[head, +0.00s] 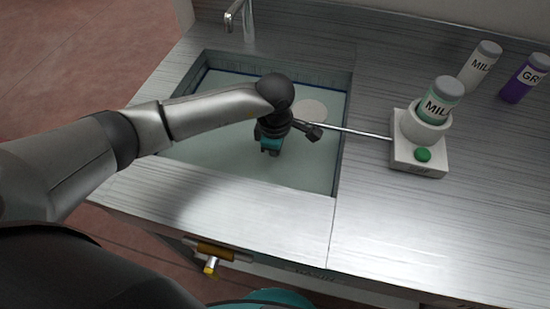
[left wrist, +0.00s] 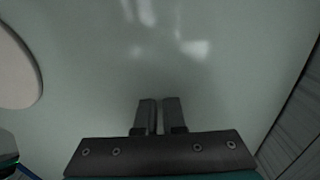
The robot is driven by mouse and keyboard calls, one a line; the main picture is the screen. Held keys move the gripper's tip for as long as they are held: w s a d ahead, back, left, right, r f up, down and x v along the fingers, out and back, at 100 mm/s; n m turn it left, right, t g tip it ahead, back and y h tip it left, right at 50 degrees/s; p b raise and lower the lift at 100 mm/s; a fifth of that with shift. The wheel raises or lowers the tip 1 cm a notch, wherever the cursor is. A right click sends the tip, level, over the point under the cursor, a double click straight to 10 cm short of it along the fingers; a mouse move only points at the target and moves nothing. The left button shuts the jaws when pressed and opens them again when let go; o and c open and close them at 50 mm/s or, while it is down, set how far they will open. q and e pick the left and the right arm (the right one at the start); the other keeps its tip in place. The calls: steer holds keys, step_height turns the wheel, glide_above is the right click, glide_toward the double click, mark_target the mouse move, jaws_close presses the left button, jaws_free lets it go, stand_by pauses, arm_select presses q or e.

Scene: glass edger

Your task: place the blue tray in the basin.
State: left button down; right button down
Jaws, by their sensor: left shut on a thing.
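The basin (head: 190,158) is sunk in the metal counter, and a pale grey-green surface fills its inside. A thin dark blue line (head: 203,71) runs along its back edge; I cannot tell whether this is the blue tray's rim, and no other part of a blue tray is clear. My left gripper (head: 270,151) points down over the middle of the basin. In the left wrist view its fingers (left wrist: 160,103) are nearly together above the pale surface. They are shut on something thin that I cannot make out. My right gripper is not in view.
A pale disc (head: 312,108) lies in the basin right of the gripper. A metal rod (head: 355,132) runs from a white stand (head: 418,165) toward the gripper. A bottle (head: 440,100) stands in it; a white bottle (head: 480,66) and purple bottle (head: 524,78) stand behind. The tap (head: 236,18) is behind the basin.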

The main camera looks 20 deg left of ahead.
arm_select(q)
steer(key=shift+w, duration=0.1)
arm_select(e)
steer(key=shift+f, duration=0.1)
arm_select(q)
steer(key=c, duration=1.5)
jaws_free()
steer(key=shift+f, duration=0.1)
steer(key=o, duration=0.5)
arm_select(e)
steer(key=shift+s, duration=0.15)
